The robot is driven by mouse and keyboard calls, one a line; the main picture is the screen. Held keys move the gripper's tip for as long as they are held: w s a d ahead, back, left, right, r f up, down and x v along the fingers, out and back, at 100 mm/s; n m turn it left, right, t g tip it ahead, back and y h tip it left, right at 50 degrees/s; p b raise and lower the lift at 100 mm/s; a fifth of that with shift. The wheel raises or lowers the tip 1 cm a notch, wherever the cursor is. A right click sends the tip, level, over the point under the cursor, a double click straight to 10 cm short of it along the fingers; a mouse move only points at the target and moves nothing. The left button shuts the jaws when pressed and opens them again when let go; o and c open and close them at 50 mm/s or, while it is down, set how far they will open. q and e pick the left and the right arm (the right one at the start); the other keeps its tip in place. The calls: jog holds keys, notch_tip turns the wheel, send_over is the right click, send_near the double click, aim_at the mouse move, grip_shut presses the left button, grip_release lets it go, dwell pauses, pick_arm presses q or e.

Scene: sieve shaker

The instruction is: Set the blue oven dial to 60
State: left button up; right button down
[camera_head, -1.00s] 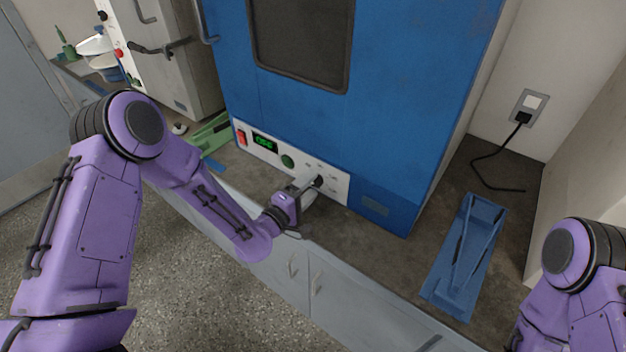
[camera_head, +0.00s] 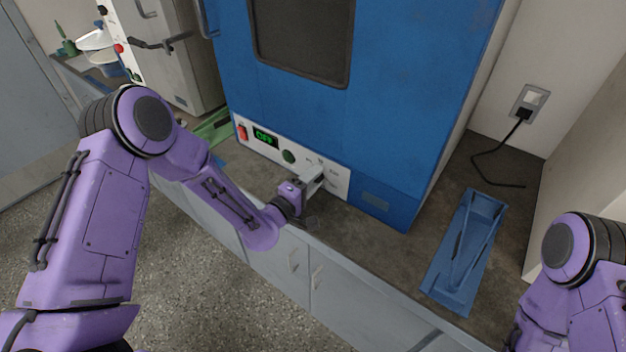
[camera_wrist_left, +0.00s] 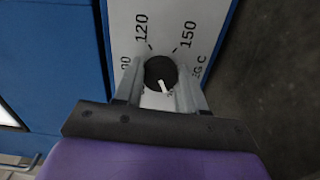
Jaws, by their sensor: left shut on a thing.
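The blue oven (camera_head: 410,75) stands on the counter, with a white control panel (camera_head: 336,186) along its lower front. In the left wrist view its dial (camera_wrist_left: 155,70) is round and black with a white pointer mark, which points down in the picture, away from the printed 120 and 150. My left gripper (camera_head: 316,177) is at the panel, and its fingers hide the dial in the head view. In the left wrist view my left gripper (camera_wrist_left: 160,78) has one finger on each side of the dial, shut on it. The green display (camera_head: 264,137) appears to read OFF.
A red switch (camera_head: 242,132) and a green round button (camera_head: 288,156) sit on the panel left of the dial. A blue tray-like stand (camera_head: 466,250) lies on the counter at the right. A wall socket (camera_head: 528,104) with a black cable is behind it.

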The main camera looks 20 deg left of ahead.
pick_arm(q)
jog(key=m+b, duration=0.1)
jog(key=m, duration=0.2)
jog(key=m+b, duration=0.2)
jog(key=shift+f+m, duration=0.2)
jog(key=shift+m, duration=0.2)
jog(key=m+b, duration=0.3)
jog(key=m, duration=0.2)
jog(key=shift+r+m, duration=0.1)
jog(key=shift+m, duration=0.2)
jog(key=o, duration=1.1)
jog(key=shift+s, duration=0.1)
jog(key=b+v, duration=0.2)
jog(key=v, duration=0.8)
jog(key=shift+s+a+r, duration=0.1)
jog(key=shift+s+a, duration=0.05)
jog(key=shift+s, duration=0.1)
